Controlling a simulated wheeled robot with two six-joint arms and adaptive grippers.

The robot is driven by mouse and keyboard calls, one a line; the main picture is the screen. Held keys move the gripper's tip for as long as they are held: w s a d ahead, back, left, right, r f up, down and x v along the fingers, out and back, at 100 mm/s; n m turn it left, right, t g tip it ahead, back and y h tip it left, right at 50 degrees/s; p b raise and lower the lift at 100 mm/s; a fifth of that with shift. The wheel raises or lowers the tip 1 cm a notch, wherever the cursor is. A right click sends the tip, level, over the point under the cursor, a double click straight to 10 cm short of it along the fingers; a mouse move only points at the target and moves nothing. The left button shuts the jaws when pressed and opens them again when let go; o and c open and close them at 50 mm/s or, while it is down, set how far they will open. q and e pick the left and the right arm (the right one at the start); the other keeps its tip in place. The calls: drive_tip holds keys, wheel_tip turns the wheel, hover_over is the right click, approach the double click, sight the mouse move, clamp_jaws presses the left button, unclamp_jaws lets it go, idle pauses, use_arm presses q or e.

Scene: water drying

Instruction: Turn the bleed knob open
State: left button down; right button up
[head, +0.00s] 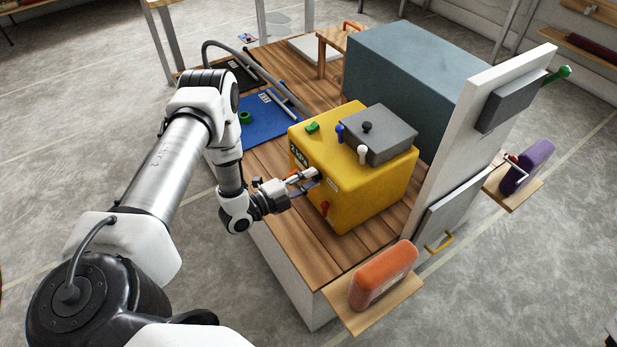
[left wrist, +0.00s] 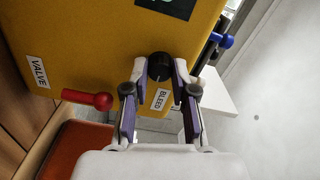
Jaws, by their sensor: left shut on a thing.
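The yellow box (head: 352,185) stands on the wooden bench, its front face towards my left arm. In the left wrist view, the black bleed knob (left wrist: 160,66) sits on this yellow face (left wrist: 90,45), beside a white "BLEED" label (left wrist: 161,99). My left gripper (head: 312,178) is shut on the knob, with one fingertip on each side of it in the left wrist view (left wrist: 161,72). The fingers largely hide the knob in the head view. How far the knob is turned cannot be told. My right gripper is not in view.
A red handle (head: 324,207) sticks out close to the gripper, near the "VALVE" label (left wrist: 38,71). A grey lidded box (head: 380,138) sits on the yellow box. A blue mat (head: 262,128) lies behind. An orange block (head: 384,274) stands on a side shelf.

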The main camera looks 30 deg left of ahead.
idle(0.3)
use_arm(q)
drive_tip(key=c, duration=0.9)
unclamp_jaws()
drive_tip(key=shift+c, duration=0.2)
drive_tip(key=shift+s, duration=0.1)
drive_tip(key=v, duration=1.2)
